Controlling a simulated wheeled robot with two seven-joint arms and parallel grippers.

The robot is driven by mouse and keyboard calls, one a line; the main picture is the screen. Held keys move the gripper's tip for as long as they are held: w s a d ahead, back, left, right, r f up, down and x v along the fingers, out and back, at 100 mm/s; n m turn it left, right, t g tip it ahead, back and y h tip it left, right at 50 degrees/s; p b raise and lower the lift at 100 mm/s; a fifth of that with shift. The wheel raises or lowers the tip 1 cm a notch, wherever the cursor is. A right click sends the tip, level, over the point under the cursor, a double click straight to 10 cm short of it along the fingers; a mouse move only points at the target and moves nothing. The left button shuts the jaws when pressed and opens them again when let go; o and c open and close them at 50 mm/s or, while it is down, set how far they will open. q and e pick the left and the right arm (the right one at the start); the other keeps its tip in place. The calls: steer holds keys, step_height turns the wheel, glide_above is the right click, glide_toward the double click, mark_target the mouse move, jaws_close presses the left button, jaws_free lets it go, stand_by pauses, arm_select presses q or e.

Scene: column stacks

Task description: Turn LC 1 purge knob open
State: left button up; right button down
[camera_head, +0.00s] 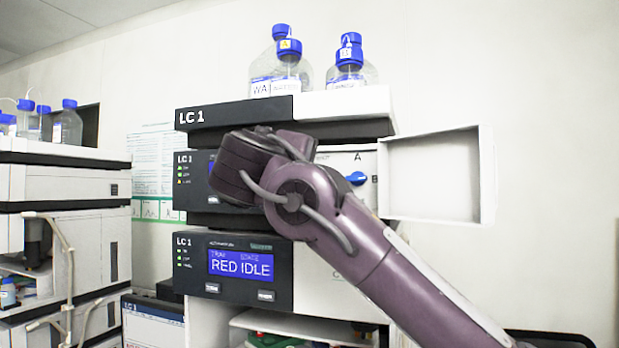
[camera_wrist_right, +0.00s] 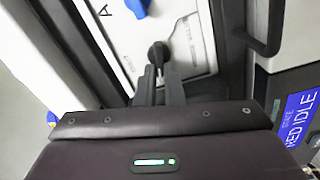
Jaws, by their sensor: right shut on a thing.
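The LC 1 stack shows in the head view, with my right arm across its middle module (camera_head: 330,158). A black knob (camera_wrist_right: 158,52) sits on the module's white panel (camera_wrist_right: 190,45) in the right wrist view. My right gripper (camera_wrist_right: 160,78) is shut on this black knob, its two dark fingers on either side of its near end. A blue knob (camera_wrist_right: 138,7) is on the same panel, near the printed A; it also shows in the head view (camera_head: 356,178). My arm hides the black knob in the head view. My left gripper is not in view.
A white panel door (camera_head: 435,177) stands open at the right of the module. A dark handle-like bar (camera_wrist_right: 268,30) is right of the knob. Blue-capped bottles (camera_head: 280,70) stand on top. The lower module's screen (camera_head: 241,264) reads RED IDLE. Another stack (camera_head: 65,190) stands left.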

steer(key=shift+n, duration=0.5)
steer(key=c, duration=1.5)
jaws_free()
steer(key=shift+a, duration=0.15)
steer(key=shift+c, duration=0.2)
steer(key=shift+d+f, duration=0.1)
steer(key=shift+d, duration=0.1)
